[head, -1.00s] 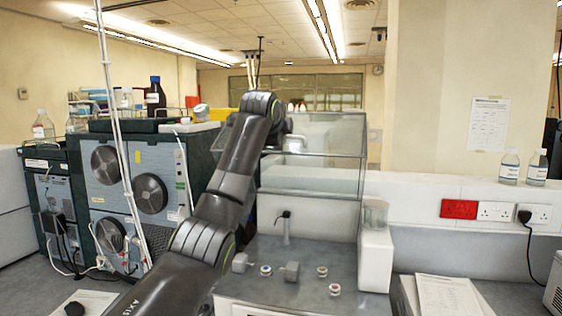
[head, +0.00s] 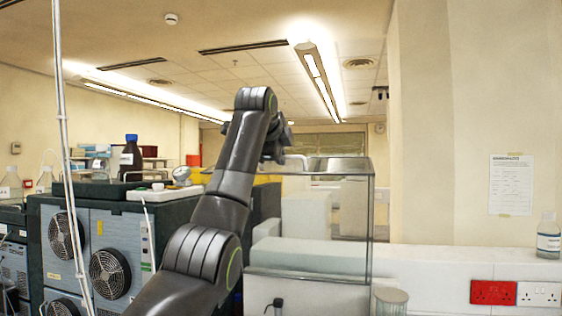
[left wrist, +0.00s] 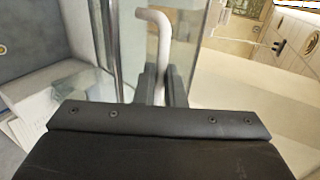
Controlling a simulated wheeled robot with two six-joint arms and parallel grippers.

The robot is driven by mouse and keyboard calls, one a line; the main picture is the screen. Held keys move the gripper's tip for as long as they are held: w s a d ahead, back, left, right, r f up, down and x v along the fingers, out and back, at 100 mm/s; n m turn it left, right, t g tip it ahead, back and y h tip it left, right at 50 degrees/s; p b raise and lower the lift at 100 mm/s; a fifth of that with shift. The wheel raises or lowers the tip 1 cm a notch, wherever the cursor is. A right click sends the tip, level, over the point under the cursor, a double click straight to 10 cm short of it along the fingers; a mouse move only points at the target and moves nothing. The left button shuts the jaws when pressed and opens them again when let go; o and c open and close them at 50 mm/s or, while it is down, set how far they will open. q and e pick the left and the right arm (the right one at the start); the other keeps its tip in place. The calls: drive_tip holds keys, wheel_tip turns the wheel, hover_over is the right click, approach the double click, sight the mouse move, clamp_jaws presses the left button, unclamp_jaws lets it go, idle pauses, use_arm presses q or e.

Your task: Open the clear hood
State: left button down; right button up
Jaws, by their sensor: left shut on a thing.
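The clear hood (head: 345,215) is a see-through box with thin edges in the middle of the head view. It stands above a white instrument body (head: 305,294), whose lower part is cut off. My left gripper (head: 283,144) is at the hood's upper left front, partly hidden behind my own arm. In the left wrist view, my left gripper (left wrist: 162,88) is shut on the pale bent handle (left wrist: 160,38), with a finger on each side of it. The hood's clear panel (left wrist: 130,40) is beside the handle. My right gripper is not in view.
A dark instrument with round fans (head: 109,273) stands on the left, with a brown bottle (head: 131,158) on top. A white ledge (head: 425,268) with red and white sockets runs along the right. A clear bottle (head: 548,236) stands there. Air above the hood is free.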

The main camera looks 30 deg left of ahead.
use_arm(q)
drive_tip(key=c, duration=1.5)
unclamp_jaws()
drive_tip(key=shift+s, duration=0.1)
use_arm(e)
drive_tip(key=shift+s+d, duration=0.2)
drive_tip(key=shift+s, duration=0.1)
